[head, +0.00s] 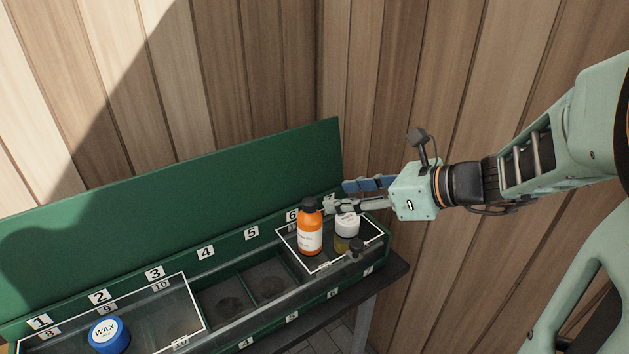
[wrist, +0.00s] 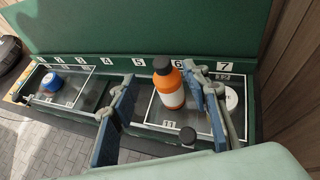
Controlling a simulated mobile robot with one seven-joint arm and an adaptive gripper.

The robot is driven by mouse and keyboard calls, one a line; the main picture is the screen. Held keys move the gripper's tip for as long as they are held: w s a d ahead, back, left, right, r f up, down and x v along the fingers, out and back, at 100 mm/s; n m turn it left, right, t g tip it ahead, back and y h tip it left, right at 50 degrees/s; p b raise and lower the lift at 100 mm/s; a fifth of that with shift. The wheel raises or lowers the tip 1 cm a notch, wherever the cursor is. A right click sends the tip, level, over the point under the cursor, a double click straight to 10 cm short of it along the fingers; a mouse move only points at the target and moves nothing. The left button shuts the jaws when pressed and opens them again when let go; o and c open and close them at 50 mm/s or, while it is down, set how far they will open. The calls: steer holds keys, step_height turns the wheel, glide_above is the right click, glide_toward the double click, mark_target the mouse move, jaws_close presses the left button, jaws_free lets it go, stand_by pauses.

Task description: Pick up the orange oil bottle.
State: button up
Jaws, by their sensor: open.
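The orange oil bottle (head: 310,232) has a dark cap and a white label. It stands upright at the right part of the green case, near label 6. In the wrist view the bottle (wrist: 169,88) shows between my two fingers, closer to the right one. My gripper (head: 337,198) is open and reaches in from the right, just beside the bottle's top in the head view. In the wrist view my gripper (wrist: 160,85) has its blue-padded fingers wide apart. I cannot tell whether the right finger touches the bottle.
A white-lidded jar (head: 346,226) stands close right of the bottle, partly behind my gripper. A dark knob (head: 356,246) is in front of it. A blue wax tin (head: 108,335) sits at the left. The green raised lid (head: 180,225) stands behind; wooden walls are close behind and right.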

mark_target(314, 203)
steer(key=x, duration=0.5)
steer(key=shift+a+f+b, duration=0.1)
steer(key=shift+f+b, duration=0.05)
steer(key=shift+b, duration=0.15)
steer(key=x, duration=0.4)
steer(key=shift+w+f, duration=0.1)
steer(key=shift+f, duration=0.35)
steer(key=shift+w+a+f, duration=0.1)
steer(key=shift+w+a, duration=0.1)
steer(key=shift+a, duration=0.05)
jaws_close()
